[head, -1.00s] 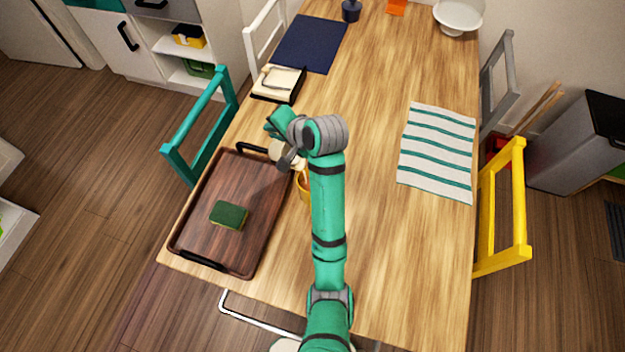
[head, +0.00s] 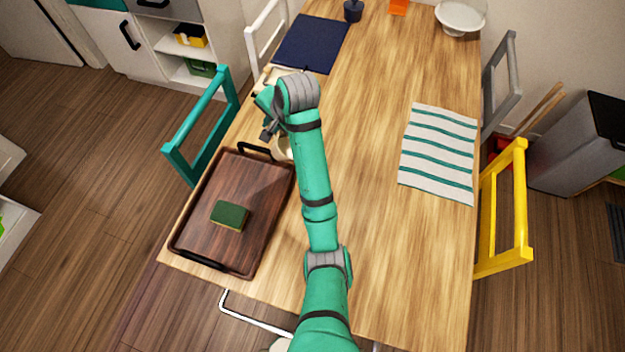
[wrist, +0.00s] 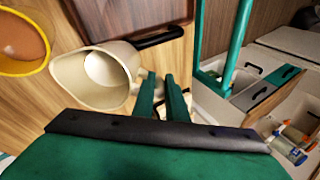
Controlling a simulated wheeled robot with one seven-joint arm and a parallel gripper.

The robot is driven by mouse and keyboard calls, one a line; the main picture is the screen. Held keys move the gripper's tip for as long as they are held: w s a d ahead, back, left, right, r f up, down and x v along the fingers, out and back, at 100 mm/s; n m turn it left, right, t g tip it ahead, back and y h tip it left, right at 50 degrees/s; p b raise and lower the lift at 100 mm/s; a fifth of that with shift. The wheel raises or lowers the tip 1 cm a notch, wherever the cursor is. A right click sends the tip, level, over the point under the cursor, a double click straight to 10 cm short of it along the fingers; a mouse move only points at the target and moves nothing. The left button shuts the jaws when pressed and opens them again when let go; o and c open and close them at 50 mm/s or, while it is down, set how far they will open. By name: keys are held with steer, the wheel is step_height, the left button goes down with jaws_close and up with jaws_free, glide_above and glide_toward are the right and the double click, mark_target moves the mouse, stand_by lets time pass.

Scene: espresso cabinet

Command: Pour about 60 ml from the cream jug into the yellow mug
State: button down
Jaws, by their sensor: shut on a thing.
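The cream jug (wrist: 92,78) is in the wrist view, with its open top facing the camera and its spout to the left. A pale round patch shows inside it. My gripper (wrist: 163,92) is shut at the jug's right side; the handle is mostly hidden. In the head view, part of the jug (head: 283,149) shows beside my gripper (head: 268,134). The yellow mug (wrist: 24,45) is left of the jug in the wrist view, apart from it, with brown-orange inside. My arm hides the mug in the head view. I cannot tell the jug's exact tilt.
A dark wooden tray (head: 257,205) with black handles holds a green sponge (head: 229,215) at the table's left. A striped cloth (head: 437,155) lies on the right, and a navy mat (head: 311,43) at the back. The middle of the table is clear.

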steer(key=shift+w+a, duration=0.2)
steer(key=shift+a, duration=0.1)
steer(key=shift+w+a+r+g+h, duration=0.35)
steer(key=shift+w+r+g+h, duration=0.15)
steer(key=shift+w+r, duration=0.05)
steer(key=shift+a+b, duration=0.15)
steer(key=shift+b, duration=0.3)
steer(key=w+a+g+h, duration=0.1)
steer(key=w+a+f+g+h+b, duration=0.1)
steer(key=g+h, duration=0.1)
steer(key=shift+w+f, duration=0.15)
steer(key=shift+f, duration=0.15)
steer(key=shift+a, duration=0.1)
